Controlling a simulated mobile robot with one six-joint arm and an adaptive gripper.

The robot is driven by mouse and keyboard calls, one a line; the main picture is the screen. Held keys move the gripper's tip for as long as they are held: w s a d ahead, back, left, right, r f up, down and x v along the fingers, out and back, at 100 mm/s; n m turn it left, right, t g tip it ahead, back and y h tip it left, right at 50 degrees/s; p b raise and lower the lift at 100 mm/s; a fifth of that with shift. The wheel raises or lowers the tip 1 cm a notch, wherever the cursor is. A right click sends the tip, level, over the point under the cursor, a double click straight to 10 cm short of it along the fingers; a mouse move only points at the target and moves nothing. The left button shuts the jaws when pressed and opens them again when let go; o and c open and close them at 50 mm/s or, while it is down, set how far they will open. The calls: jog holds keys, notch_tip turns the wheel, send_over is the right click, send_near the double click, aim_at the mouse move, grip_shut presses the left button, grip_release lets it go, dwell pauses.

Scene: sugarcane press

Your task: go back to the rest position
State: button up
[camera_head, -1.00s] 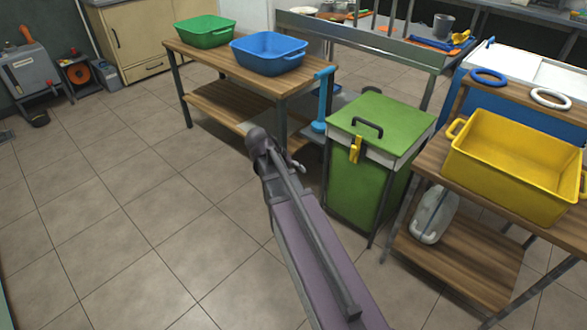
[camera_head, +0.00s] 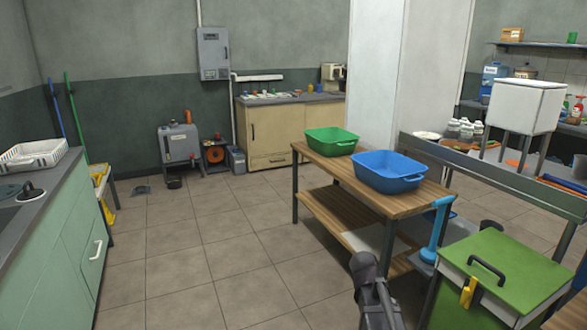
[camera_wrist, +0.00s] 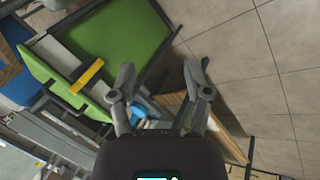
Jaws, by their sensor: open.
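My gripper (camera_wrist: 160,68) shows in the wrist view with its two fingers apart and nothing between them. The fingers stand out over the floor, between the green bin lid and a wooden table. In the head view, a part of my arm (camera_head: 374,295) rises at the bottom, right of centre, in front of the wooden table. I cannot make out the gripper's fingers in the head view.
A green bin (camera_head: 515,265) with a yellow clip stands at the lower right, near my arm. A wooden table (camera_head: 325,170) holds a green tub (camera_head: 331,141) and a blue tub (camera_head: 390,171). Tiled floor (camera_head: 205,235) is clear at left, beside a green counter (camera_head: 70,225).

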jog(key=s+a+f+n+y+p, duration=0.1)
jog(key=s+a+n+y, duration=0.1)
jog(key=s+a+y, duration=0.3)
jog(key=s+a+n+y, duration=0.1)
jog(key=s+a, duration=0.2)
jog(key=a, duration=0.4)
notch_tip(320, 180, up, 28)
jog(key=p, duration=2.8)
jog(key=shift+w, duration=0.15)
jog(key=shift+a+f, duration=0.1)
